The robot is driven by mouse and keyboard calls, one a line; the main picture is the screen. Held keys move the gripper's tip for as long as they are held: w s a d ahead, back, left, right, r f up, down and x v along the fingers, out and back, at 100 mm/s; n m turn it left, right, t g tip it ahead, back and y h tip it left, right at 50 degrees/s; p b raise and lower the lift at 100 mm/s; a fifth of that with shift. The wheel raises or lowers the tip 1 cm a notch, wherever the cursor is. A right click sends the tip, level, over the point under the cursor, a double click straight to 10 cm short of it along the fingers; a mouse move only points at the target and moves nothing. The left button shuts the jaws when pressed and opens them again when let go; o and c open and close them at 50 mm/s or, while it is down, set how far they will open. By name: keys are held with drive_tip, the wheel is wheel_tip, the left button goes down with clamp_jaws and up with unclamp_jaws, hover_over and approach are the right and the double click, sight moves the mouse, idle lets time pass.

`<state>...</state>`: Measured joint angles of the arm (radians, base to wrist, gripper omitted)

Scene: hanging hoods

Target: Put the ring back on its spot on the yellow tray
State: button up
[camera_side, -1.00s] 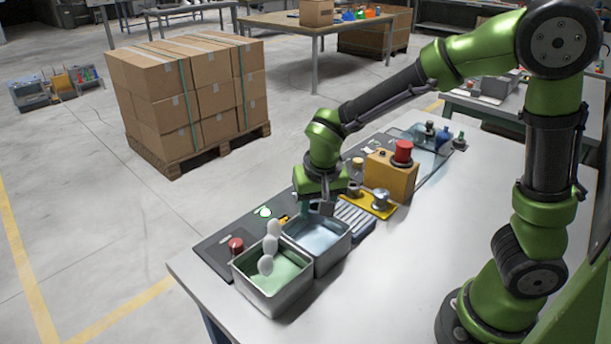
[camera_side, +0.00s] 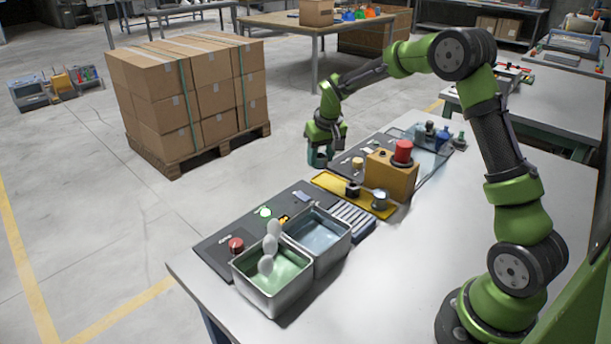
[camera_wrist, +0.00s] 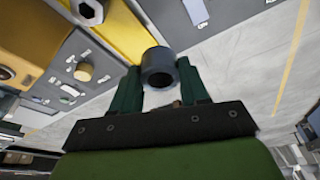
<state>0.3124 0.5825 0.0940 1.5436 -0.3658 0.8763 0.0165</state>
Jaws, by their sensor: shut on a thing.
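My gripper (camera_wrist: 159,72) is shut on a dark grey ring (camera_wrist: 157,66), which shows between its two teal fingers in the wrist view. In the side view my gripper (camera_side: 318,158) is in the air at the far edge of the table, beyond the far left end of the yellow tray (camera_side: 327,181); the ring cannot be made out there. A silver hex nut (camera_side: 381,198) and a dark part (camera_side: 353,189) stand on the tray. The tray (camera_wrist: 118,35) and nut (camera_wrist: 88,11) also show in the wrist view.
A yellow box with a red button (camera_side: 402,151) stands right of the tray. A ribbed blue-grey block (camera_side: 354,218) and two metal bins, one with green (camera_side: 273,309) and one with blue content (camera_side: 347,240), are left of it.

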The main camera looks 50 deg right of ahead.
drive_tip(key=shift+w+d+f, duration=0.2)
drive_tip(key=shift+d+f, duration=0.7)
drive_tip(key=shift+f, duration=0.3)
drive_tip(key=shift+w+d+f, duration=0.15)
drive_tip(key=shift+d+f, duration=0.7)
drive_tip(key=shift+f, duration=0.4)
drive_tip(key=shift+w+d+f, duration=0.2)
drive_tip(key=shift+d+f, duration=0.7)
drive_tip(key=shift+f, duration=0.3)
drive_tip(key=shift+f, duration=0.55)
drive_tip(key=o, duration=1.2)
drive_tip(key=shift+c, duration=0.2)
